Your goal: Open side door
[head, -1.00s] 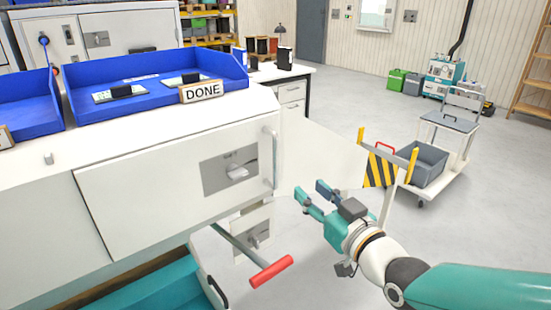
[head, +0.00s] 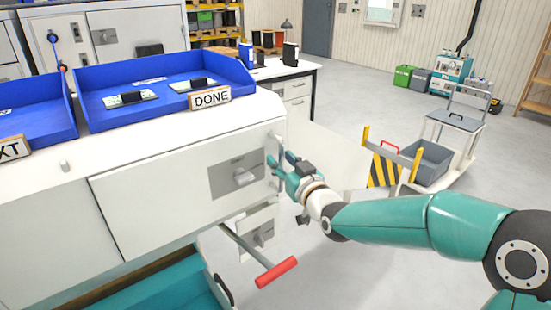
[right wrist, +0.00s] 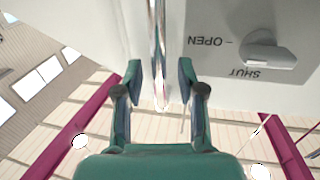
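The white door panel (head: 150,195) is on the front of the white cabinet, flush with it. A grey plate with a latch knob (head: 243,177) is near its right end; the right wrist view shows the knob (right wrist: 268,55) and the words OPEN and SHUT, upside down. A vertical bar handle (head: 274,150) stands at the door's right edge. My right gripper (head: 280,162) is at this handle. In the right wrist view its open fingers (right wrist: 160,75) are either side of the handle bar (right wrist: 159,35), with gaps visible. My left gripper is not in view.
Blue trays, one with a DONE sign (head: 211,98), stand on the cabinet top. A rod with a red grip (head: 277,271) sticks out below the door. A trolley with a grey bin (head: 428,163) and striped panel stands right. Open floor lies beyond.

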